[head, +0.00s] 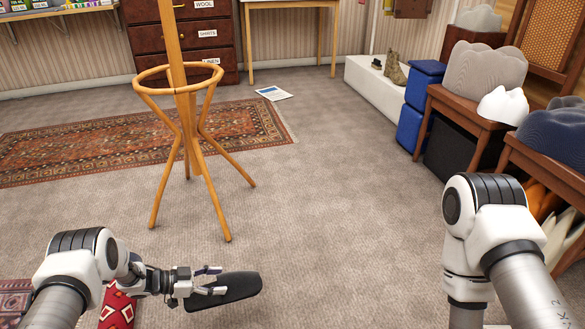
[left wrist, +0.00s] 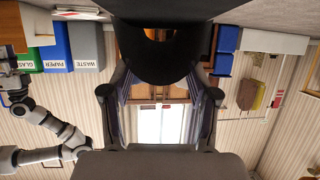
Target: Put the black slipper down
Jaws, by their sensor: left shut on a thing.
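The black slipper (head: 235,289) is in the grip of my left gripper (head: 212,280) at the lower left of the head view. Its long dark sole side points right, and the carpet lies below it. In the left wrist view the slipper (left wrist: 155,65) fills the upper middle, between the two fingers of the gripper (left wrist: 163,92). I cannot tell its exact height above the floor. My right arm shows at the right of the head view, but its gripper is outside the picture.
A wooden coat stand (head: 190,110) stands on the carpet ahead, beside a patterned rug (head: 85,150). A paper (head: 273,93) lies behind it. A low white bench (head: 372,88) holds footwear. Blue bins (head: 411,130) and loaded chairs line the right. The middle carpet is clear.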

